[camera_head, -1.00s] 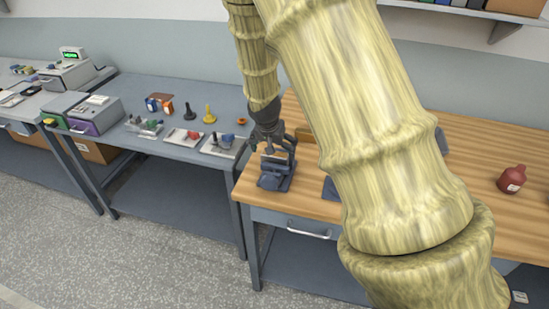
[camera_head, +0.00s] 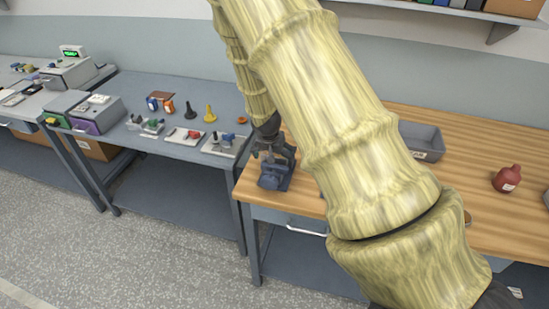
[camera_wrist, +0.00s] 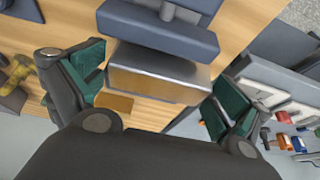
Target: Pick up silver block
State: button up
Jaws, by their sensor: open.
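The silver block (camera_wrist: 158,76) shows in the wrist view as a shiny metal bar with a brownish, reflective face. It lies between the green-padded fingers of my gripper (camera_wrist: 160,88), with visible gaps on both sides. The gripper is open and holds nothing. The block is beside a blue-grey vise-like fixture (camera_wrist: 155,28); whether they touch I cannot tell. In the head view my gripper (camera_head: 271,150) is low over the fixture (camera_head: 275,178) at the left end of the wooden table. The block cannot be made out there.
The wooden bench (camera_head: 480,200) holds a grey bin (camera_head: 421,142) and a red bottle (camera_head: 507,178). A grey bench (camera_head: 180,152) on the left carries small trays and coloured parts. My arm hides much of the wooden bench's middle.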

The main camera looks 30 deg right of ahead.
jog(key=c, duration=1.2)
jog(key=shift+r, duration=0.15)
